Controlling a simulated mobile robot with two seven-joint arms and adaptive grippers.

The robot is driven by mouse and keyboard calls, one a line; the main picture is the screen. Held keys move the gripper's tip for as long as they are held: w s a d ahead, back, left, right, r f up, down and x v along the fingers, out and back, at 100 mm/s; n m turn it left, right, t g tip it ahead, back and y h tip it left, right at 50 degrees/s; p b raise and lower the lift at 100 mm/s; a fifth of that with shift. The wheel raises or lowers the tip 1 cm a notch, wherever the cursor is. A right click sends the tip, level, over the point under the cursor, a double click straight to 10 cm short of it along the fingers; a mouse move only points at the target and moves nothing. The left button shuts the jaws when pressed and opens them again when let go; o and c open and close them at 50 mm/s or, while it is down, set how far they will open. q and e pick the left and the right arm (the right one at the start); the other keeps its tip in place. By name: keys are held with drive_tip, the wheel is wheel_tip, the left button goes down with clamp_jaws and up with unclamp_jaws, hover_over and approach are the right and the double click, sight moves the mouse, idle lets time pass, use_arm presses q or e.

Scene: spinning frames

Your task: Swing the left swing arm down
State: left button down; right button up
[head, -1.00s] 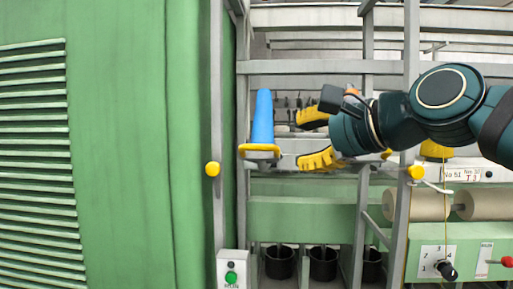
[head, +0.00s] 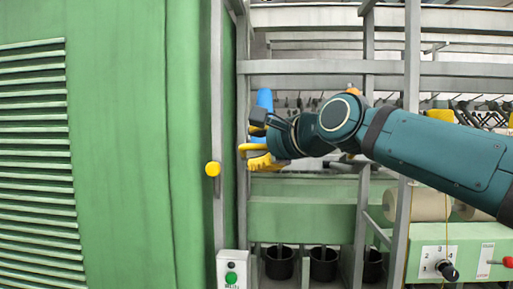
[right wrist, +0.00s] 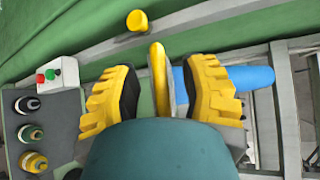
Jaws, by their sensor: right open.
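The left swing arm shows a yellow curved end (head: 247,147) beside the grey upright, under a blue cone (head: 264,98). My right gripper (head: 257,146) reaches it from the right and hides much of both. In the right wrist view the swing arm's yellow end (right wrist: 158,72) stands between my two open yellow-padded fingers, with small gaps at both sides. The blue cone (right wrist: 252,77) sticks out to the right behind the right finger. My left gripper is not in view.
A yellow knob (head: 213,169) sits on the grey post left of the swing arm; it also shows in the right wrist view (right wrist: 137,20). A green cabinet (head: 110,150) fills the left. A button box (head: 231,270) and dark cans (head: 323,264) are below.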

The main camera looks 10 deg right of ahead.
drive_tip(key=shift+w+a, duration=0.15)
drive_tip(key=shift+w, duration=0.1)
clamp_jaws()
drive_tip(key=shift+s+f, duration=0.1)
drive_tip(key=shift+f, duration=0.1)
